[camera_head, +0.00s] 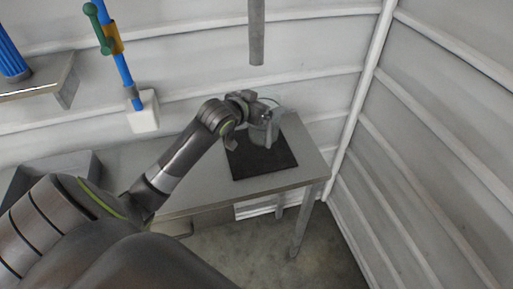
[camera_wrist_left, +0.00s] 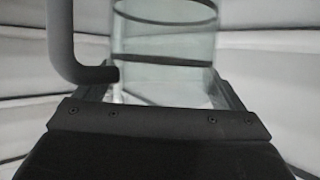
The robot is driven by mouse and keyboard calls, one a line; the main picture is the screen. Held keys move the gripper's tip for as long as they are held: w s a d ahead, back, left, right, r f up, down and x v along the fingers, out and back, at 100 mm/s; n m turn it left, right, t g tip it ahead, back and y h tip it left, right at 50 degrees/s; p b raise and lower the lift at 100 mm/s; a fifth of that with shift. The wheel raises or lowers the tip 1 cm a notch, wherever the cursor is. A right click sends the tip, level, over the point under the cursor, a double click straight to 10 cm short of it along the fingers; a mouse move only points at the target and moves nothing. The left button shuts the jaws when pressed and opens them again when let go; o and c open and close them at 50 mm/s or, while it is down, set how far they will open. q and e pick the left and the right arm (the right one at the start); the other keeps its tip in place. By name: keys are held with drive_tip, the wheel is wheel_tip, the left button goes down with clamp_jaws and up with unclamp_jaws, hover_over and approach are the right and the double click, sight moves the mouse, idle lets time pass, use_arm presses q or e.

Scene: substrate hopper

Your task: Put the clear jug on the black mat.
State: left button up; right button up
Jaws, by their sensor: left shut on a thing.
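The clear jug (camera_head: 266,132) is at the end of my left arm, over the far part of the black mat (camera_head: 262,169) in the head view. My left gripper (camera_head: 262,117) is shut on it. In the left wrist view the jug (camera_wrist_left: 165,45) looks upright, with dark bands around its clear wall and a dark grey handle (camera_wrist_left: 62,45) at left. Whether the jug's base touches the mat or hangs just above it, I cannot tell. The mat lies flat on the grey table (camera_head: 312,165). My right gripper does not show.
A grey pipe (camera_head: 256,35) hangs above the table's back. A blue rod with green and yellow parts (camera_head: 124,68) ends in a white block (camera_head: 143,112) on the left. A shelf (camera_head: 45,85) with a blue ribbed object (camera_head: 10,55) is at far left. The table's right end is clear.

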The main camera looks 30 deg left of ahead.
sight(260, 92)
use_arm(q)
drive_tip(key=shift+n+y, duration=0.5)
drive_tip(key=shift+y, duration=0.1)
drive_tip(key=w+a, duration=0.2)
drive_tip(key=a, duration=0.1)
drive_tip(key=shift+w+a+r, duration=0.1)
drive_tip(key=shift+w+r, duration=0.05)
drive_tip(key=shift+r, duration=0.25)
drive_tip(key=f, duration=0.5)
drive_tip(key=shift+a+f, duration=0.1)
drive_tip(key=shift+a, duration=0.15)
wheel_tip(260, 92, down, 4)
drive_tip(key=shift+r+p, duration=0.1)
drive_tip(key=shift+p, duration=0.25)
drive_tip(key=shift+f, duration=0.35)
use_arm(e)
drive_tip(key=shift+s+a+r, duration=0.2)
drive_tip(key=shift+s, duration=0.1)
use_arm(q)
drive_tip(key=shift+f, duration=0.1)
drive_tip(key=o, duration=1.1)
drive_tip(key=shift+c, duration=0.2)
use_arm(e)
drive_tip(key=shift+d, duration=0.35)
